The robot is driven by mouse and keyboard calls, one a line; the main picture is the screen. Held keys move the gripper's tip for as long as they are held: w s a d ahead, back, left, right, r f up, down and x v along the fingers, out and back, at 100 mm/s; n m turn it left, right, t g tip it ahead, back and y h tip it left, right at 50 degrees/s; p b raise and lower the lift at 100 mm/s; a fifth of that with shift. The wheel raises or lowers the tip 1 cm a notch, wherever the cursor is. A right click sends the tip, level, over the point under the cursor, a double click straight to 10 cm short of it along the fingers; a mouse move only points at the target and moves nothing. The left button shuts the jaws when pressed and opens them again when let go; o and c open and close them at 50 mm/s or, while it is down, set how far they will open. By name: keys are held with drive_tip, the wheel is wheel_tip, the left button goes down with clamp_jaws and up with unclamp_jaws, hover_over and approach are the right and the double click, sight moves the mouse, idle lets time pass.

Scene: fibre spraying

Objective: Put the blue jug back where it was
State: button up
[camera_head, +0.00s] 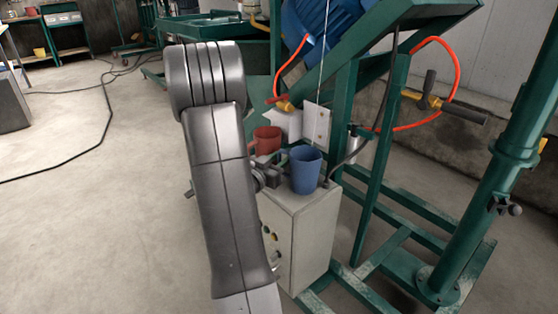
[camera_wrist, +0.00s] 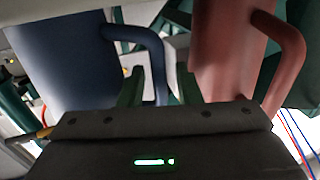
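The blue jug (camera_head: 305,170) is upright and appears to stand on top of the pale control cabinet (camera_head: 310,222). My gripper (camera_head: 279,161) is at its left side, at handle height. In the wrist view the blue jug (camera_wrist: 65,65) fills the left, and its handle (camera_wrist: 158,65) comes down between the two green fingers of my gripper (camera_wrist: 159,85). The fingers are apart, with gaps beside the handle. The jug's base is hidden in the wrist view.
A red jug (camera_head: 267,139) stands just behind the gripper, and its body (camera_wrist: 225,45) is close to the right finger in the wrist view. A green frame (camera_head: 362,190) with a red hose (camera_head: 455,65) stands to the right. The floor at left is open, with a black cable.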

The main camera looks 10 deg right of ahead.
drive_tip(key=shift+s+a+r, duration=0.15)
drive_tip(key=shift+r, duration=0.1)
drive_tip(key=p+v, duration=0.2)
drive_tip(key=v, duration=0.9)
drive_tip(key=shift+s+a, duration=0.2)
drive_tip(key=shift+s, duration=0.05)
idle(1.1)
